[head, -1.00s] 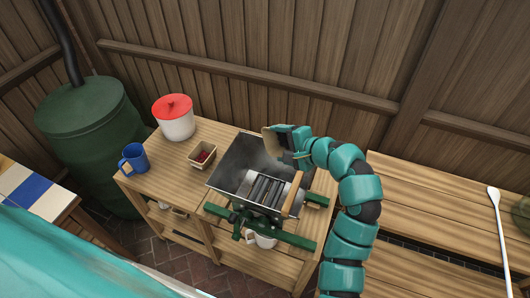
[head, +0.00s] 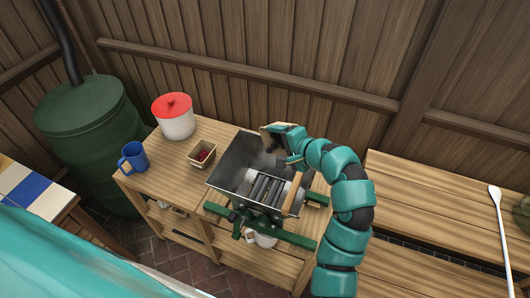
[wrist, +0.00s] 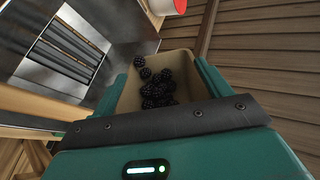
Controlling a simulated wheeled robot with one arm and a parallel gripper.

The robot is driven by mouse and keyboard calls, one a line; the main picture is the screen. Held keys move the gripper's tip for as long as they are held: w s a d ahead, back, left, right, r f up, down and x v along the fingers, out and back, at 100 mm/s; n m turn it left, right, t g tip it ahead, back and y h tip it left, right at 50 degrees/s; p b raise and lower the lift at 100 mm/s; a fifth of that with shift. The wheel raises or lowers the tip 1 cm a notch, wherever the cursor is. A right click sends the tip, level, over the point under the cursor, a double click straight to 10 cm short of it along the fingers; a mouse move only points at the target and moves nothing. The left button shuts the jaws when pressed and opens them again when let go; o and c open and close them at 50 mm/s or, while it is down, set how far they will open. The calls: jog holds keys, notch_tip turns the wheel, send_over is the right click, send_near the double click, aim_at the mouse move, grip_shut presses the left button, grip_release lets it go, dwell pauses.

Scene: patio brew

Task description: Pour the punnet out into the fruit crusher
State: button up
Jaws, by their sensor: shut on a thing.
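My gripper (head: 284,147) is shut on a tan punnet (head: 268,139), held above the back right rim of the fruit crusher (head: 228,178). In the wrist view the punnet (wrist: 188,59) holds several blackberries (wrist: 157,88), heaped towards its left side. The crusher has a grey metal hopper, ribbed rollers and green legs. Its hopper (wrist: 42,68) with the bars across it fills the upper left of the wrist view. I see no berries on those bars. In the head view, my gripper partly hides the punnet.
A second punnet (head: 201,161) with red fruit stands left of the crusher. A white pot (head: 177,123) with a red lid and a blue mug (head: 133,158) are further left.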

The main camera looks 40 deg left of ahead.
jog(key=shift+s+a+f+n+t+b, duration=0.1)
jog(key=shift+s+a+n+t+b, duration=0.05)
jog(key=shift+s+n+t+b, duration=0.5)
jog(key=shift+s+a+f+n+t+b, duration=0.15)
jog(key=shift+s+n+t+b, duration=0.3)
jog(key=shift+s+b, duration=0.25)
dwell(2.6)
jog(key=p, duration=0.1)
jog(key=w+m+g, duration=0.1)
jog(key=w+r+m+p, duration=0.1)
jog(key=shift+w+d+g+p, duration=0.25)
jog(key=shift+d+g+p, duration=0.1)
jog(key=shift+g, duration=0.05)
jog(key=shift+w+d+f+m+g+p, duration=0.15)
jog(key=shift+w+m+g+p, duration=0.35)
jog(key=shift+w+g, duration=0.1)
jog(key=shift+f, duration=0.25)
jog(key=shift+w+m+g, duration=0.15)
jog(key=shift+m+g, duration=0.15)
